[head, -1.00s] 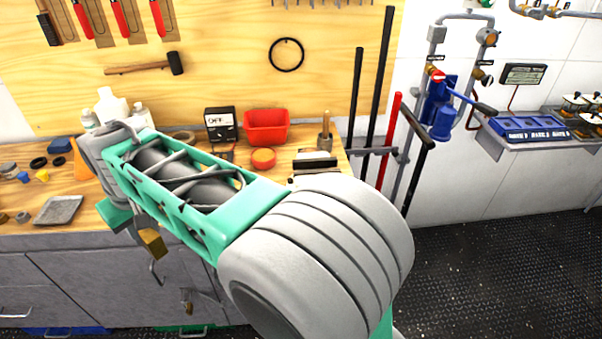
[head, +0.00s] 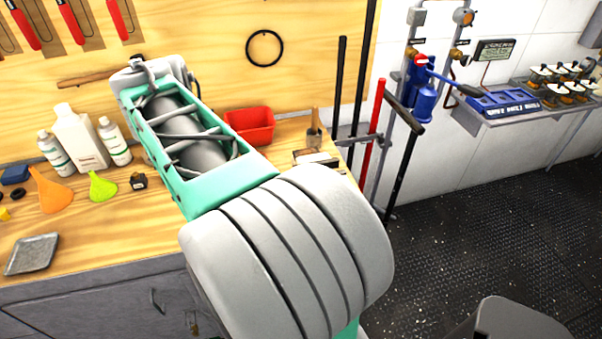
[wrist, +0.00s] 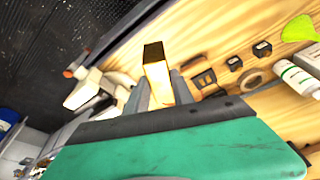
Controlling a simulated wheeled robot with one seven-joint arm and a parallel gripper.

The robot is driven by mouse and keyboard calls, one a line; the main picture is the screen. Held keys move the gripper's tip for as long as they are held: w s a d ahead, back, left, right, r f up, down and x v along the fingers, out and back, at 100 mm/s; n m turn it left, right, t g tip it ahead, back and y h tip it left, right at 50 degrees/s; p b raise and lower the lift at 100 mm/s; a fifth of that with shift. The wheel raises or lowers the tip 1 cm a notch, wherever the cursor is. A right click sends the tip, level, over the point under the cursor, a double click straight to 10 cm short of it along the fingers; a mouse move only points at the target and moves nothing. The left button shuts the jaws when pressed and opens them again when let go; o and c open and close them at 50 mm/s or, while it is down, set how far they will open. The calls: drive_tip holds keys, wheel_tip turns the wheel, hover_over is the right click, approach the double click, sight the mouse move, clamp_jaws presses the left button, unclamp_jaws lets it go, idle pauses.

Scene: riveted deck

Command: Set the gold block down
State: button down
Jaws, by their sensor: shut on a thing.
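The gold block (wrist: 157,72) shows in the wrist view as a bright yellow bar with a dark end. My gripper (wrist: 162,88) is shut on it, one grey finger on each side, and the block sticks out past the fingers. Behind it in the wrist view is the wooden benchtop (wrist: 205,58); I cannot tell how far the block is above it. In the head view my arm hides both the gripper and the block. The benchtop (head: 120,232) there has a bare stretch at the front.
A red-handled tool (head: 372,135) stands right of the bench. Dark floor is open at right.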

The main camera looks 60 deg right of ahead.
drive_tip(key=s+d+r+m+g+p, duration=0.1)
drive_tip(key=s+d+r+m+g, duration=0.2)
drive_tip(key=s+m, duration=0.5)
drive_tip(key=s+d+r+m+p, duration=0.1)
drive_tip(key=s+d+r+m, duration=0.3)
drive_tip(key=s, duration=0.6)
drive_tip(key=shift+m+y, duration=0.4)
drive_tip(key=shift+m, duration=0.4)
drive_tip(key=d+f, duration=0.4)
drive_tip(key=w+d+f, duration=0.1)
drive_tip(key=d+f, duration=0.4)
drive_tip(key=w+d+f, duration=0.1)
drive_tip(key=d+f, duration=0.3)
drive_tip(key=d, duration=0.1)
drive_tip(key=shift+d+f+b, duration=0.15)
drive_tip(key=shift+b, duration=0.2)
drive_tip(key=shift+f, duration=0.4)
drive_tip(key=shift+f, duration=0.1)
